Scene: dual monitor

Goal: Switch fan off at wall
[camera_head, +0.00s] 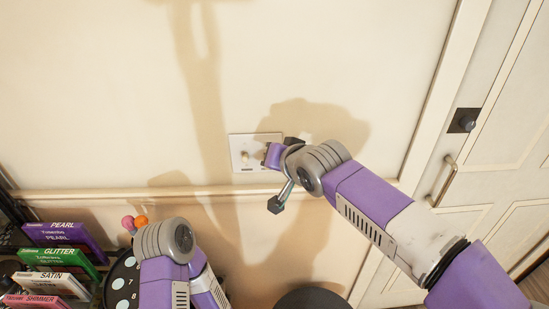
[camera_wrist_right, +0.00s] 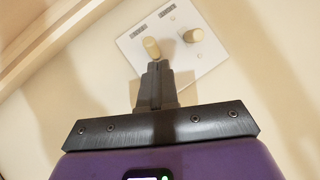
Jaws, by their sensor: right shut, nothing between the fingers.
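A white wall plate (camera_head: 238,151) is fixed to the cream wall just above a horizontal trim, and fills the top of the right wrist view (camera_wrist_right: 200,66). It carries two beige switches with small dark labels: a peg-like lever (camera_wrist_right: 152,47) and a rounded knob (camera_wrist_right: 193,35). I cannot read the labels. My right gripper (camera_wrist_right: 155,68) is shut and empty. Its tips are close to the peg-like lever; I cannot tell whether they touch. In the head view the right gripper (camera_head: 266,152) covers the plate's right part. My left gripper is out of view; only its arm shows. No fan is visible.
Boxes (camera_head: 60,259) labelled Pearl, Glitter, Satin and Shimmer stand at lower left, near pink and orange balls (camera_head: 140,221). A dark round object (camera_head: 311,299) is at bottom centre. A door with a handle (camera_head: 442,182) is at right. The wall left of the plate is clear.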

